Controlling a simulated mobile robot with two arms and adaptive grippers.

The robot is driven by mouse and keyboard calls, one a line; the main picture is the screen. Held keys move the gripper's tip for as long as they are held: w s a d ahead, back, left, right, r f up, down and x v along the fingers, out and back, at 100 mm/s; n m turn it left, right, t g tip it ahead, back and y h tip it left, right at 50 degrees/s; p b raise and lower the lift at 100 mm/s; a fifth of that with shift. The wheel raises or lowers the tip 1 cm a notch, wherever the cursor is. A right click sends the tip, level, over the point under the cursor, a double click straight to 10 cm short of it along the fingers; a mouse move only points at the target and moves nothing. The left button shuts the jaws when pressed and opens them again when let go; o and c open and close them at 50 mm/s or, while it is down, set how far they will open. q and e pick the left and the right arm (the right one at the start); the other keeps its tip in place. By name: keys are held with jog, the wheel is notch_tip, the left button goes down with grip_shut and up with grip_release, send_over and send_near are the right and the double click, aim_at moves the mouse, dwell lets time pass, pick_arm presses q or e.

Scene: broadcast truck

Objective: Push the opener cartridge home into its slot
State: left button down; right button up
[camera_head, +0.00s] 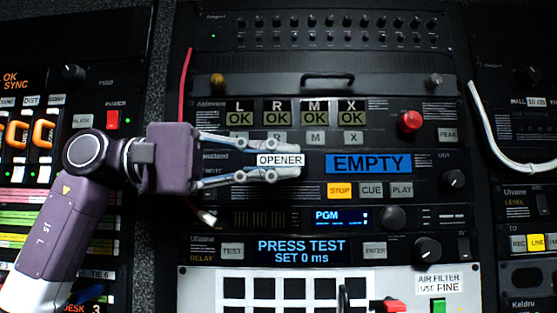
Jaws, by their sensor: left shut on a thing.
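The opener cartridge (281,160) shows as a white label reading OPENER between the fingers of my left gripper (296,159). The two fingers lie above and below it and are shut on it. The slot is hidden behind the gripper and cartridge, so I cannot tell how deep the cartridge sits. The blue display (368,163) just right of the fingers reads EMPTY. My right gripper is not in view.
Below the display are the STOP (339,190), CUE and PLAY buttons. A red knob (410,122) sticks out at upper right. A red cable (185,90) hangs behind my left gripper. A white cable (500,145) loops at the right. A lower display (301,252) reads PRESS TEST.

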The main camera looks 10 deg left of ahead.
pick_arm(q)
jog(key=shift+w, duration=0.35)
jog(key=c, duration=1.9)
grip_release()
jog(key=shift+a, duration=0.1)
jog(key=v, duration=1.2)
